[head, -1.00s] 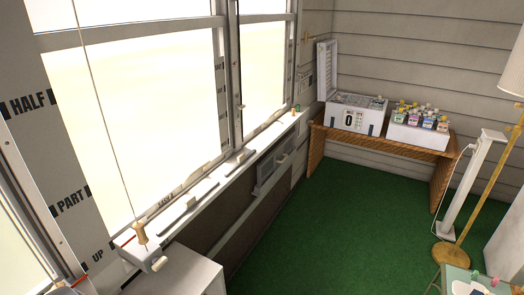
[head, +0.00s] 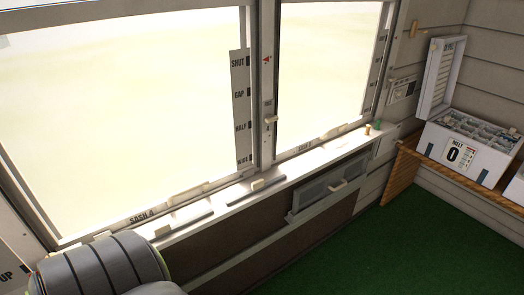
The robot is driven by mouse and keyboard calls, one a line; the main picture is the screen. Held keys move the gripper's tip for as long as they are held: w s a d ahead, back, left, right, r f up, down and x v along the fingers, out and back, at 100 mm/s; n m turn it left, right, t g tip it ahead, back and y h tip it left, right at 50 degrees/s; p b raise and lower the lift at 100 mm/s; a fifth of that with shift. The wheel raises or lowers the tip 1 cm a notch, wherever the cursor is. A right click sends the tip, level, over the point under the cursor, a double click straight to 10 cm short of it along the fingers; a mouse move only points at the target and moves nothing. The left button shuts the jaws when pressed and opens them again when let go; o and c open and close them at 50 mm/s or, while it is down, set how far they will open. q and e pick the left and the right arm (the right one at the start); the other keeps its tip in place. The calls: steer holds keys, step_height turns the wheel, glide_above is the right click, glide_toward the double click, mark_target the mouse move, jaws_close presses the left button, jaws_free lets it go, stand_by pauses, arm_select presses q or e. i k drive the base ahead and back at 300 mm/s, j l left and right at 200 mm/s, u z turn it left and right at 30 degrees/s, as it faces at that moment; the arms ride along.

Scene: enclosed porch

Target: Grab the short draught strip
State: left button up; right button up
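Two dark flat strips lie on the white window sill, each with a pale block on it. The farther one (head: 262,191) looks like the short draught strip; it lies below the post between the two windows. The nearer strip (head: 190,223) looks longer in the earlier view, and its near end is now close to a grey ribbed rounded part at the lower left, which seems to be mine. Neither gripper's fingers are in view.
The sill (head: 300,166) has a small cork-coloured piece and a green piece (head: 378,125) at its far end. A vent panel with a handle (head: 338,186) is below it. A white open-lidded box (head: 468,150) stands on a wooden bench (head: 420,165). Green floor is clear.

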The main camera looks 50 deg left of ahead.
mark_target(260, 184)
steer(key=i+j, duration=0.1)
steer(key=i, duration=1.65)
steer(key=i+l+u, duration=0.1)
steer(key=i+u, duration=0.15)
steer(key=i, duration=0.3)
steer(key=i+l+u, duration=0.3)
steer(key=i, duration=0.3)
steer(key=j, duration=0.1)
